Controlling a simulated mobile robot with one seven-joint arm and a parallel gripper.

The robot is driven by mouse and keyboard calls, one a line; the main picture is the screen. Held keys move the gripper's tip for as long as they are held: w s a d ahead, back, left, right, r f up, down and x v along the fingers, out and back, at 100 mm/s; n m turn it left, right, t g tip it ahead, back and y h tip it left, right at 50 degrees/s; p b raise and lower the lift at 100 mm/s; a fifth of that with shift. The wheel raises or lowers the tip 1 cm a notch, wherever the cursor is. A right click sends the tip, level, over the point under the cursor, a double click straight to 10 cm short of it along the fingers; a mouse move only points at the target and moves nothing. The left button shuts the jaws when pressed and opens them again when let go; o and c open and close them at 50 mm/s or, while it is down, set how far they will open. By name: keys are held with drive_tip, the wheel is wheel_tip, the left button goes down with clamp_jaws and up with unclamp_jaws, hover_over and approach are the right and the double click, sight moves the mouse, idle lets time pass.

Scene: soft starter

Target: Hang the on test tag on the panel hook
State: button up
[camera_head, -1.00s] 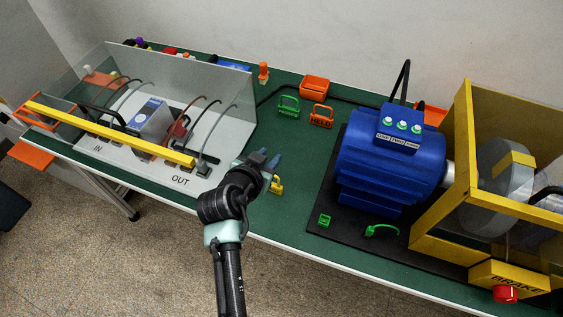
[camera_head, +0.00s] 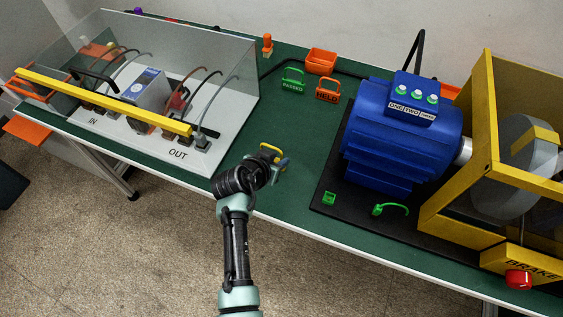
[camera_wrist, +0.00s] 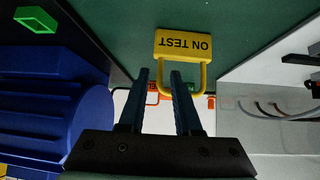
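The yellow ON TEST tag (camera_wrist: 183,44) shows in the wrist view with its lettering upside down and its handle loop toward the fingers. In the head view only part of its yellow loop (camera_head: 271,149) shows, at and beyond my gripper. My gripper (camera_wrist: 160,73) is open, with a clear gap between its two dark fingers. The fingertips overlap the loop, one on each side of one loop leg in the picture; I cannot tell whether they touch it. In the head view my gripper (camera_head: 277,167) is over the front part of the table. I cannot make out the panel hook.
The clear-walled panel enclosure (camera_head: 215,70) with a yellow front bar (camera_head: 100,100) stands left. Green PASSED (camera_head: 293,82) and orange HELD (camera_head: 327,90) tags stand behind, near an orange bin (camera_head: 321,61). A blue motor (camera_head: 400,135) is right. Green table (camera_head: 295,125) lies clear between.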

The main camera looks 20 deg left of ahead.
drive_tip(key=shift+w+f+b, duration=0.4)
drive_tip(key=shift+w, duration=0.1)
clamp_jaws()
wheel_tip(320, 180, up, 10)
drive_tip(key=p, duration=0.8)
